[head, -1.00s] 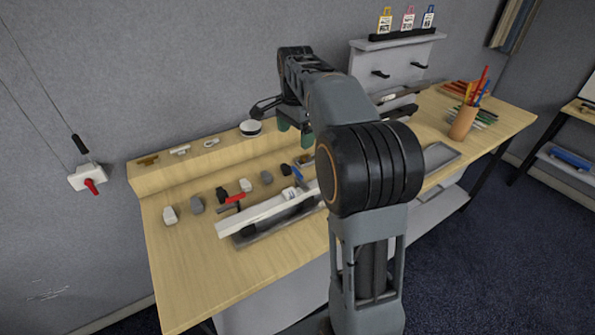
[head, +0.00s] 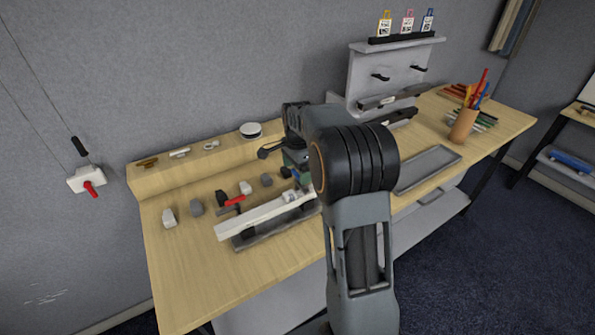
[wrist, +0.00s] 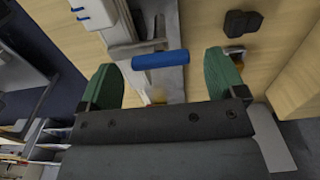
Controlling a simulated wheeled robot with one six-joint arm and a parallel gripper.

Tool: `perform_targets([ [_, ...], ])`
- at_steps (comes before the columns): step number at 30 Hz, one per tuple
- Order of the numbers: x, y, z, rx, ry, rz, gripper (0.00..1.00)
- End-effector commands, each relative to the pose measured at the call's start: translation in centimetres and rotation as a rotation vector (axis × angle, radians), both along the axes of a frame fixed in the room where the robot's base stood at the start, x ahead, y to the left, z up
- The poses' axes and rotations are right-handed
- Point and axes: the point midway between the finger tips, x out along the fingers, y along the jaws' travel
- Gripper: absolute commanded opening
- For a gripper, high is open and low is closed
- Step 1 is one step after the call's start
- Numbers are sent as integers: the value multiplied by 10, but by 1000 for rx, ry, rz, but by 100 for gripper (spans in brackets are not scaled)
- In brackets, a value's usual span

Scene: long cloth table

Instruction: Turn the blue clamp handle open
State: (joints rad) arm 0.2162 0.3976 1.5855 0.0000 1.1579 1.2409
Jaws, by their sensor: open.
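The blue clamp handle (wrist: 160,60) shows in the wrist view as a short blue cylinder lying crosswise at the end of a grey clamp bar. My gripper (wrist: 164,78) has two green fingers spread wide, one to each side of the handle. The handle lies between and a little ahead of the fingertips, with gaps visible on both sides. In the head view my gripper (head: 296,162) is low over the right part of the white rail (head: 262,214), and my arm hides most of the blue handle there.
A red clamp handle (head: 230,201) is on the same fixture's left part. Several grey and black blocks stand behind the rail. A dark block (wrist: 243,23) lies near the right finger. A grey tray (head: 428,168) and a pencil cup (head: 464,125) are at right.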

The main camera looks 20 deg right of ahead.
Motion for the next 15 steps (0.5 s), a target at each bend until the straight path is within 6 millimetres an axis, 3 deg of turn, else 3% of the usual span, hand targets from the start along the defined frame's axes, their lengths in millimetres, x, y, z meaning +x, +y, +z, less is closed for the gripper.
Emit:
perform_targets([
  [15,0,0,-10,0,0,0,86],
])
